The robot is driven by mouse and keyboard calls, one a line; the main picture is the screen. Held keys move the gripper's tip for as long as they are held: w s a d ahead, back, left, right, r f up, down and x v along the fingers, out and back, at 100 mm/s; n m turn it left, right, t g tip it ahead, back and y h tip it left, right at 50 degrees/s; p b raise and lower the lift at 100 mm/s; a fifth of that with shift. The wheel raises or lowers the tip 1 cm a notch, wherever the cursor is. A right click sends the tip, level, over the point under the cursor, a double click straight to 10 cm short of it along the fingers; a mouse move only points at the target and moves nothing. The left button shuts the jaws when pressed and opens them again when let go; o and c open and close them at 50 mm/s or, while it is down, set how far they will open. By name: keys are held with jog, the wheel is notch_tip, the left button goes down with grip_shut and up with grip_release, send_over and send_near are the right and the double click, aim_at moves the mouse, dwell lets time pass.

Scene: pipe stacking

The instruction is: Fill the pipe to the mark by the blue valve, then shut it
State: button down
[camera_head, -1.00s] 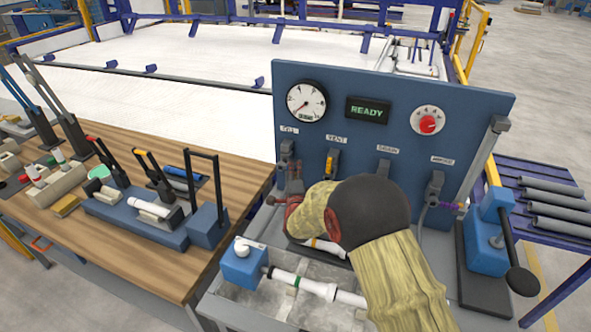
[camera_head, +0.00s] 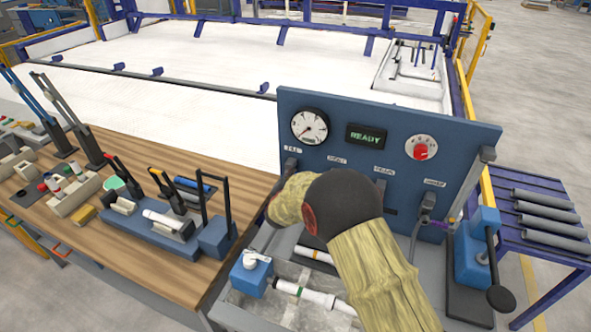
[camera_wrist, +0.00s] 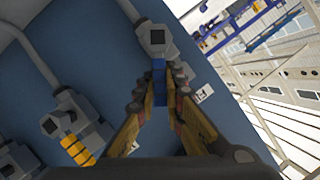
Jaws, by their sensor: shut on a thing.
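The blue valve handle (camera_wrist: 159,74) shows in the wrist view, below its grey valve body (camera_wrist: 155,40) on the blue panel (camera_head: 350,110). My gripper (camera_wrist: 161,92) is shut on this handle, one finger on each side. In the head view my arm hides the gripper and the blue handle. A white pipe (camera_head: 318,298) with a green band lies in the grey trough, its right part behind my arm. Its water level cannot be seen.
A yellow valve handle (camera_wrist: 77,148) sits beside the blue one in the wrist view. A red knob (camera_head: 421,151) is on the panel. A blue lever pump (camera_head: 478,245) stands at right. A wooden bench (camera_head: 120,250) with tools is at left.

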jog(key=a+n+h+p, duration=0.1)
jog(key=p, duration=0.2)
jog(key=r+n+g+p, duration=0.1)
jog(key=p, duration=0.3)
jog(key=shift+w+a+r+n+h, duration=0.1)
jog(key=shift+w+a+n+h, duration=0.2)
jog(key=shift+a+n+h, duration=0.1)
jog(key=n+p, duration=0.1)
jog(key=p, duration=0.1)
jog(key=a+n+h+p, duration=0.1)
jog(key=p, duration=0.1)
jog(key=shift+w+g, duration=0.25)
jog(key=shift+g, duration=0.15)
jog(key=shift+f, duration=0.2)
jog(key=c, duration=1.8)
grip_release()
jog(key=shift+w+a, duration=0.1)
jog(key=shift+c, duration=0.2)
jog(key=shift+r, duration=0.1)
jog(key=v, duration=1.2)
jog(key=shift+a, duration=0.1)
